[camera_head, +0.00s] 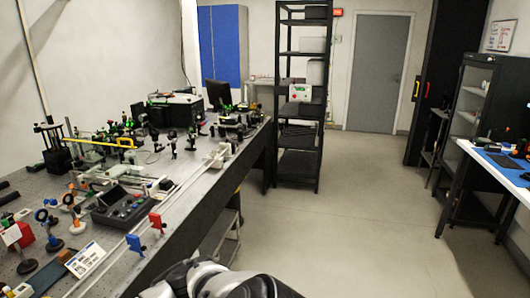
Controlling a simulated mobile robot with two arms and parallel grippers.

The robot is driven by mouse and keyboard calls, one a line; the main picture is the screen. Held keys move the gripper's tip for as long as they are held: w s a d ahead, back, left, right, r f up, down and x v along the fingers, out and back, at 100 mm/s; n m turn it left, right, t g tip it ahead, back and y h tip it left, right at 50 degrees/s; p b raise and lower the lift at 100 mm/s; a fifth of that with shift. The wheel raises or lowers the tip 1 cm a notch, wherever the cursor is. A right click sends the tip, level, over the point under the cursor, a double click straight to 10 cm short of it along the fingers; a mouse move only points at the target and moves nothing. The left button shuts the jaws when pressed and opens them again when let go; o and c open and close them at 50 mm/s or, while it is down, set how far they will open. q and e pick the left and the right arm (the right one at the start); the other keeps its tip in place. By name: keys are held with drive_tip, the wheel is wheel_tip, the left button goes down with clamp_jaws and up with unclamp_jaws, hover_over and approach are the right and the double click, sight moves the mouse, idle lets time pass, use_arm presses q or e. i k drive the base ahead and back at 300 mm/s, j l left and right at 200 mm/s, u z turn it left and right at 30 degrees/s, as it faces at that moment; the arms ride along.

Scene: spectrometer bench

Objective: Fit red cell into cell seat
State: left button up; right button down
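A small red piece (155,221) stands upright at the front edge of the optical bench, beside a long pale rail. A similar blue piece (134,244) stands nearer along the same edge. A red block (22,234) sits at the far left, partly behind a white label. I cannot tell which of the red things is the red cell. The cell seat cannot be made out. White and black links of my arm show at the bottom centre, beside the bench. Neither gripper shows.
The long bench (190,212) on the left is crowded with optical mounts and a dark control box (122,208). A black shelf rack (299,150) stands beyond it. A white-topped table (501,172) is at right. The middle floor (340,215) is clear.

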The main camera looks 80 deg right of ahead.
sight(214, 157)
drive_tip(key=l+z, duration=0.15)
drive_tip(key=l, duration=0.25)
drive_tip(key=i+l+z, duration=0.2)
drive_tip(key=l, duration=0.25)
drive_tip(key=l+z, duration=0.15)
drive_tip(key=l, duration=0.25)
drive_tip(key=i+l+z, duration=0.15)
drive_tip(key=l, duration=0.25)
drive_tip(key=i+l+z, duration=0.2)
drive_tip(key=l, duration=0.2)
drive_tip(key=i+l+z, duration=0.15)
drive_tip(key=l, duration=0.2)
drive_tip(key=k, duration=0.05)
